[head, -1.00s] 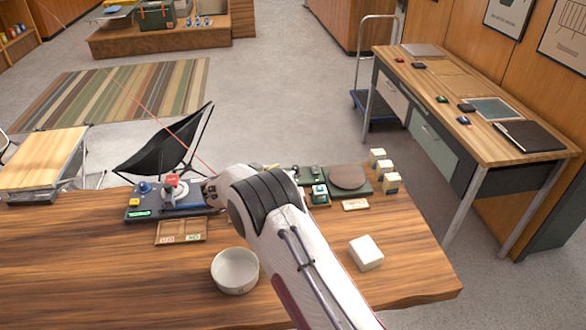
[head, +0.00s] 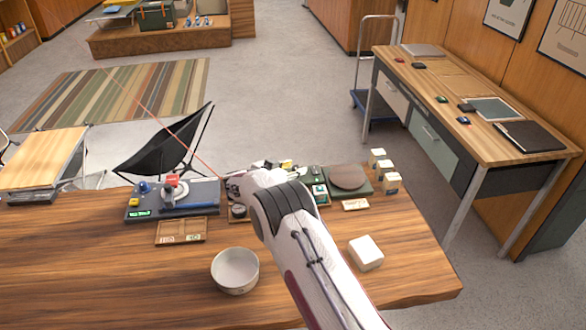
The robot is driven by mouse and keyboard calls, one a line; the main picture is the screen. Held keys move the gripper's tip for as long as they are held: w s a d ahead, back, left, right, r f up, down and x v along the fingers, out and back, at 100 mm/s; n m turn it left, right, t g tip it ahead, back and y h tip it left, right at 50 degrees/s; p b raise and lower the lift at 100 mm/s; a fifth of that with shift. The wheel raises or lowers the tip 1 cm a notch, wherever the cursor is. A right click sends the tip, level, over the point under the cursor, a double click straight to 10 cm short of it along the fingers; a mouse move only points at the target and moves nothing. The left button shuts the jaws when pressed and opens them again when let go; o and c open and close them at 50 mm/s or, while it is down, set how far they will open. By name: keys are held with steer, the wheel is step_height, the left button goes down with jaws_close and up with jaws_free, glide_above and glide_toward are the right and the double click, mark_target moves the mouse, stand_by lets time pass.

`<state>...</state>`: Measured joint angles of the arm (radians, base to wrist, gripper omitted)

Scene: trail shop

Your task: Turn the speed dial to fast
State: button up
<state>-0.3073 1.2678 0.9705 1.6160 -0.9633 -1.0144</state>
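A blue-grey device (head: 200,190) stands on the wooden table at the left, in the head view. It carries a small blue knob (head: 144,187), a yellow button (head: 135,202), a lit green display (head: 140,214), and a pale round part with a red top (head: 171,181). A blue bar (head: 188,207) lies along its front. Which part is the speed dial, and its setting, are too small to tell. My gripper (head: 234,188) is just right of the device, apart from the knob. Its fingers are small and partly hidden by my wrist, so their opening is unclear.
A small tray with a round dark gauge (head: 238,211) sits below my gripper. A wooden tray (head: 181,231), a white bowl (head: 235,271) and a white block (head: 366,253) stand nearer. A round brown disc (head: 347,177) and cream blocks (head: 391,183) are at right. The table's left front is clear.

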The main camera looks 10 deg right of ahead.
jaws_close()
steer(key=shift+w+r+m+g+h, duration=0.2)
steer(key=shift+m+g+h, duration=0.1)
steer(key=shift+m, duration=0.1)
steer(key=shift+m+g+h, duration=0.3)
steer(key=shift+m, duration=0.1)
stand_by(0.4)
steer(key=shift+a+f, duration=0.1)
jaws_free()
steer(key=shift+s, duration=0.1)
steer(key=shift+a, duration=0.1)
